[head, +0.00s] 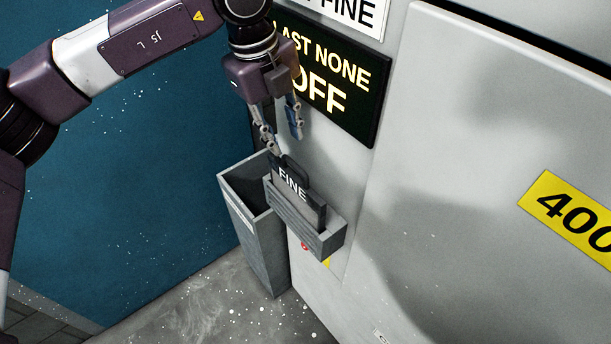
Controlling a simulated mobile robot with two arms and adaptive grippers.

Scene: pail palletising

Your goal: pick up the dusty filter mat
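My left gripper (284,143) comes down from the top centre, its two fingers apart and pointing downward, with nothing seen between them. Just below it, a dark panel marked FINE (291,183), with a loop handle on top, stands in a grey open-topped holder (306,232) on the pale cabinet. The fingertips are close to the handle; I cannot tell whether one touches it. No mat is plainly recognisable as dusty. The panel's lower part is hidden in the holder. My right gripper is not in view.
A tall grey open bin (256,236) stands left of the holder, dark inside. A black sign reading OFF (342,80) is on the cabinet (440,190) close behind the gripper. A yellow 400 label (568,215) is at right. White specks lie on the floor (215,318).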

